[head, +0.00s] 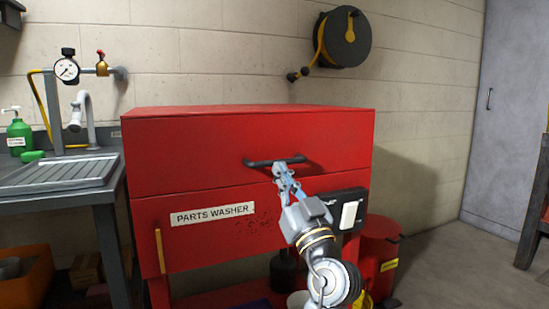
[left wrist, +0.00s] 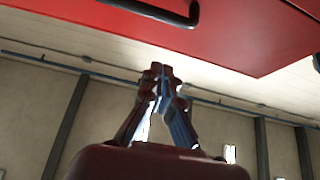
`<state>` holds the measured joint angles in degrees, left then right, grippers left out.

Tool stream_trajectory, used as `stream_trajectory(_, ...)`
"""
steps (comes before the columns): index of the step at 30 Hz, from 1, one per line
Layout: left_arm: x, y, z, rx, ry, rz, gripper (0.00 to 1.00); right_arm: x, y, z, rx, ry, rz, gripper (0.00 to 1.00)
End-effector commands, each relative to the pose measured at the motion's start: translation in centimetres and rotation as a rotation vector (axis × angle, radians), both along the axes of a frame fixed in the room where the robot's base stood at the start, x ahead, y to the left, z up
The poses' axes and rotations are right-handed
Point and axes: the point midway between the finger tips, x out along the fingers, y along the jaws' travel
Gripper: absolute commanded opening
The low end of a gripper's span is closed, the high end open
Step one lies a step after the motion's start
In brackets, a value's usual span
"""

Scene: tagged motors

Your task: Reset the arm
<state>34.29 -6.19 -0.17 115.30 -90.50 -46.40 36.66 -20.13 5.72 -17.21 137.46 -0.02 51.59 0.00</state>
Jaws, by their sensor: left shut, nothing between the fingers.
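My left gripper (head: 281,170) is in front of the red parts washer (head: 165,150), just below its dark lid handle (head: 262,163). Its fingers are shut and empty. In the head view the fingertips overlap the right part of the handle; in the left wrist view the gripper (left wrist: 162,75) points up and shows apart from the handle (left wrist: 165,12), which is at the top edge. The washer's lid is closed in the head view. The right gripper is not in view.
A grey sink bench (head: 60,178) with a faucet and a green bottle (head: 19,133) stands at left. A hose reel (head: 343,38) hangs on the wall. A red bin (head: 378,250) stands right of the washer. Floor (head: 450,270) at right is clear.

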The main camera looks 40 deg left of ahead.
Motion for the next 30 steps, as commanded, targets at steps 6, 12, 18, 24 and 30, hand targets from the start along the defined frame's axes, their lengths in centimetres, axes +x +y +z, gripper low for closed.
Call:
stream_trajectory(6,-1.0,-2.0,-1.2,0.002,-0.001,-0.001,0.00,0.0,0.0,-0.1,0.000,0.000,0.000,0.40)
stream_trajectory(12,-1.2,-2.3,-1.3,0.000,-0.004,-0.001,0.00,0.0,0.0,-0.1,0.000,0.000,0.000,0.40)
stream_trajectory(18,0.2,-3.9,-2.2,0.059,0.039,-0.098,0.00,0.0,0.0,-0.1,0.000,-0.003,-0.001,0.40)
stream_trajectory(24,2.8,-12.7,-6.3,0.282,0.118,-0.518,0.00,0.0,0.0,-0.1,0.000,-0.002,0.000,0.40)
stream_trajectory(30,-2.5,-22.7,-9.7,0.470,-0.011,-0.975,0.00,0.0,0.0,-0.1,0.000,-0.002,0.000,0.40)
